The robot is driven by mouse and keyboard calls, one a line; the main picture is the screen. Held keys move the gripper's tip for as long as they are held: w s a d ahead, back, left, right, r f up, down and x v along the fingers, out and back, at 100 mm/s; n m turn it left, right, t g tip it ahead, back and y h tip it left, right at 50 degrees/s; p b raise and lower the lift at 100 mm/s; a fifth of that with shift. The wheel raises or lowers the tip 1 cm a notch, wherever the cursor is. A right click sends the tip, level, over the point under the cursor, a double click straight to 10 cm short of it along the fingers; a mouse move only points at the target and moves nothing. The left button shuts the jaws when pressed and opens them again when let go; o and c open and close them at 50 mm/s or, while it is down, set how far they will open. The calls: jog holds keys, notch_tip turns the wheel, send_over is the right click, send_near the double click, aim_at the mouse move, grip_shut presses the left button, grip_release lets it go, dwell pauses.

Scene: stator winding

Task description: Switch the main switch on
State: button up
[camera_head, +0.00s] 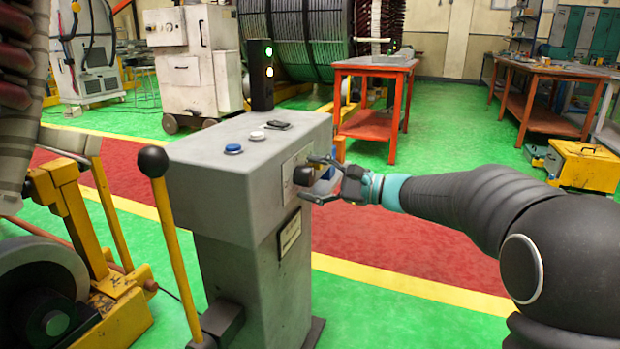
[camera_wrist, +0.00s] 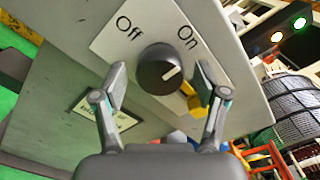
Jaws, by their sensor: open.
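The main switch is a round dark knob (camera_wrist: 160,70) on a white plate (camera_wrist: 110,44) marked Off and On, on the side of a grey control pedestal (camera_head: 245,190). The dark knob also shows in the head view (camera_head: 303,175). My gripper (camera_wrist: 160,76) is open, with one finger on each side of the knob. It also shows in the head view (camera_head: 313,178), close to the plate. I cannot tell whether the fingers touch the knob.
A blue button (camera_head: 233,149) and a white button (camera_head: 257,136) sit on the pedestal top. A signal tower (camera_head: 262,75) behind shows a green and a pale lit lamp. A yellow lever with a black ball (camera_head: 153,161) stands at the left. A red table (camera_head: 373,69) is behind.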

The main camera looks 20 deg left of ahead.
jog(key=d, duration=1.1)
jog(key=shift+s+d, duration=0.2)
jog(key=shift+s, duration=0.25)
notch_tip(320, 180, down, 10)
jog(key=s+d+r+n+h, duration=0.1)
jog(key=s+h, duration=0.1)
jog(key=h, duration=0.2)
jog(key=s+d+f+n+g+h, duration=0.1)
jog(key=s+d+f+n+h, duration=0.2)
jog(key=s+d+f+h, duration=0.45)
jog(key=s+d+r+n+t+h+p, duration=0.1)
jog(key=s+d+r+n+t+h, duration=0.1)
jog(key=s+d, duration=0.6)
jog(key=s+d+r+n+t+h+p, duration=0.2)
jog(key=s+d, duration=0.6)
jog(key=s, duration=0.4)
jog(key=shift+d+r+n+t+h, duration=0.4)
jog(key=shift+r+t+h, duration=0.3)
jog(key=shift+r+h, duration=0.6)
